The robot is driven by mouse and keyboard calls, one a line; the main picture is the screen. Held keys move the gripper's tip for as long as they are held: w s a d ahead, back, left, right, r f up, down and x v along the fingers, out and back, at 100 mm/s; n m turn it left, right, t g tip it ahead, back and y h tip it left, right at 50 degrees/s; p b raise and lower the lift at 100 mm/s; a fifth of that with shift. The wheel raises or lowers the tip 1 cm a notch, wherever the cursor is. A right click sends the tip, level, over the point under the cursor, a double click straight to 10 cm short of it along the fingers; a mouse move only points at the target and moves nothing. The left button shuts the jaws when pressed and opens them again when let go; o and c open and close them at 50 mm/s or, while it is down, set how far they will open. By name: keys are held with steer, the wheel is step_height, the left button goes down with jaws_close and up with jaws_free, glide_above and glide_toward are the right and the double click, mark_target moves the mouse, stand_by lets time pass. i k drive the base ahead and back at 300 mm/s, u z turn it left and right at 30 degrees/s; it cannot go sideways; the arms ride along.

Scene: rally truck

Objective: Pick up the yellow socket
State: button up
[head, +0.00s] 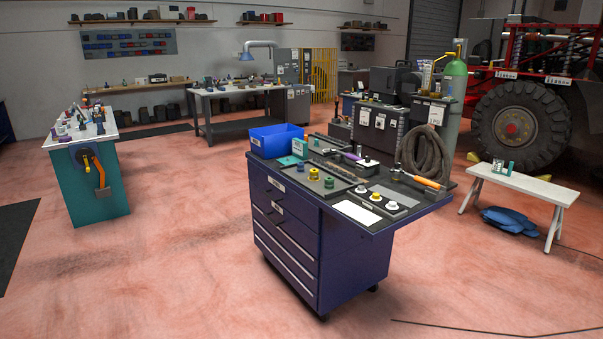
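A small yellow socket (314,174) stands upright on the dark tray (345,177) on top of the blue tool cabinet (322,235). A dark green socket (329,182) stands close to its right, and another small dark socket (301,166) stands to its left. All are small in the picture, so fine detail cannot be told. My gripper is not in view.
The cabinet top also holds a blue bin (276,138), a white sheet (357,213), white-topped round parts and an orange-handled hammer (428,183). A white bench (520,182) stands to the right and a teal workbench (95,190) to the left. The floor in front is clear except for a dark cable.

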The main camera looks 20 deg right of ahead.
mark_target(314, 174)
steer(key=u, duration=0.55)
steer(key=i, duration=0.6)
steer(key=u, duration=0.55)
steer(key=i, duration=2.35)
steer(key=z, duration=1.15)
steer(key=i, duration=0.7)
steer(key=z, duration=0.5)
